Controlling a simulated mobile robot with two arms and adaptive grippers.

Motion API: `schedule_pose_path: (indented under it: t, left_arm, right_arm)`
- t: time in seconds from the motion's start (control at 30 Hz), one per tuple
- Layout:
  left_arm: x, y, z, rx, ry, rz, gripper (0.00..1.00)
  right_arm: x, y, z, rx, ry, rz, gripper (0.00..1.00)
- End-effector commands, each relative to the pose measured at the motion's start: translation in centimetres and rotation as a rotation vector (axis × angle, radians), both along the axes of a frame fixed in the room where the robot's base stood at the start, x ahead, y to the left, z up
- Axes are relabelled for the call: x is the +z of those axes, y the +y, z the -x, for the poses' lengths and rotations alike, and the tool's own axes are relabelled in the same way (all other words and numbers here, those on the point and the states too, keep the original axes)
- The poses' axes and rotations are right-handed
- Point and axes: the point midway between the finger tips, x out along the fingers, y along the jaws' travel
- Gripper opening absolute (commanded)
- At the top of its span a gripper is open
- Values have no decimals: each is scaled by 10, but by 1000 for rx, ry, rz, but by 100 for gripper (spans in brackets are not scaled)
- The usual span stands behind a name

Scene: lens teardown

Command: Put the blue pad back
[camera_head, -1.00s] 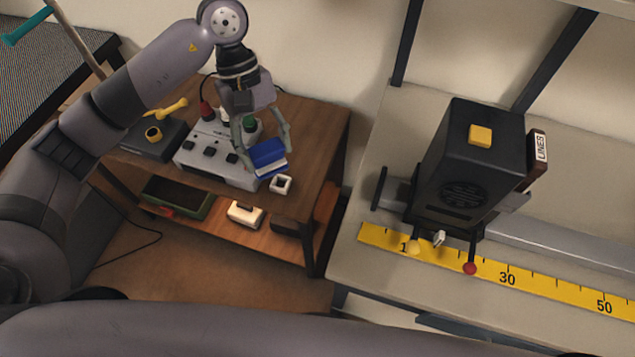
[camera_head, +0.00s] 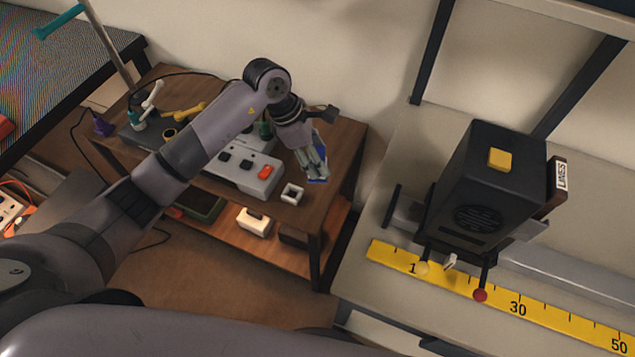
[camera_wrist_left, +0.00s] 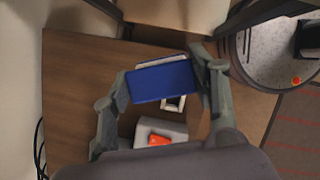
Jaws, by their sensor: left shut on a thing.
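The blue pad (camera_wrist_left: 162,82) is a flat blue block with a pale underside, held between the fingers in the left wrist view. It also shows edge-on as a blue sliver (camera_head: 321,148) in the head view. My left gripper (camera_head: 316,170) is shut on it above the right part of the brown wooden table (camera_head: 330,160). A small white square holder (camera_head: 291,194) with a dark opening sits on the table below and left of the gripper. In the wrist view this holder (camera_wrist_left: 174,103) is partly hidden by the pad. My right gripper is not in view.
A grey control box (camera_head: 232,172) with black buttons and an orange-red switch (camera_head: 265,172) stands left of the holder. A dark device (camera_head: 150,130) stands farther left. A black lamp housing (camera_head: 485,190) stands on the right bench above a yellow ruler (camera_head: 450,286).

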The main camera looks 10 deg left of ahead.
Motion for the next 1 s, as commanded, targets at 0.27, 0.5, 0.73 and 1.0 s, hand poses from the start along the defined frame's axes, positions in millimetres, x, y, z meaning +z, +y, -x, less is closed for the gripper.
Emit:
schedule_pose_path:
  t: [0.27, 0.5, 0.73, 1.0]
  left_arm:
    - [-62, 0, 1, -1, 3, 1, 22]
    - [-85, 0, 1, 0, 3, 1, 22]
    - [-114, 0, 0, -1, 1, 0, 22]
    - [-115, 0, 0, -2, -2, 1, 22]
  right_arm:
    - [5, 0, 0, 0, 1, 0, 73]
    - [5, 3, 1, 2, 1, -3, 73]
    - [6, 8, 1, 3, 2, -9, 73]
    - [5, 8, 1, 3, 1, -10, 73]
